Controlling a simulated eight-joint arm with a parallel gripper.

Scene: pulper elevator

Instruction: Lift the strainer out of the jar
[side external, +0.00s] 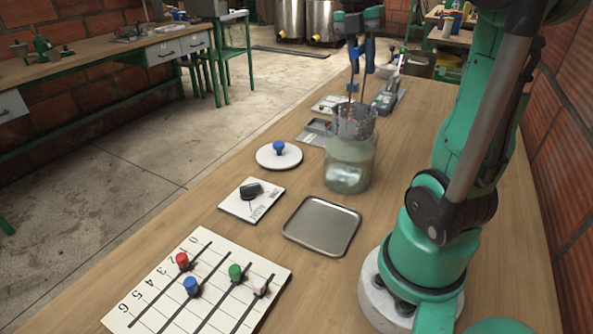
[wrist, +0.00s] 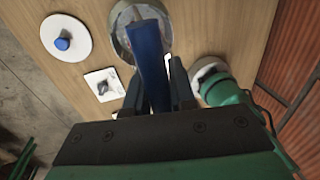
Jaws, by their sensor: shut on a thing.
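The glass jar (side external: 349,170) stands on the wooden bench with something pale inside. The metal mesh strainer (side external: 355,122) is upright at the jar's mouth, with most of its basket showing above the rim. I cannot tell whether its bottom is still inside. Thin rods rise from it to a blue handle (side external: 369,57). My gripper (side external: 361,43) is above the jar, shut on the blue handle. In the wrist view the blue handle (wrist: 150,62) runs between the dark fingers (wrist: 157,85) and hides much of the jar and strainer below.
A metal tray (side external: 322,226) lies in front of the jar. A white disc with a blue knob (side external: 279,154), a card with a black knob (side external: 251,198) and a slider board (side external: 205,287) lie left and nearer. Small devices (side external: 385,100) lie behind the jar.

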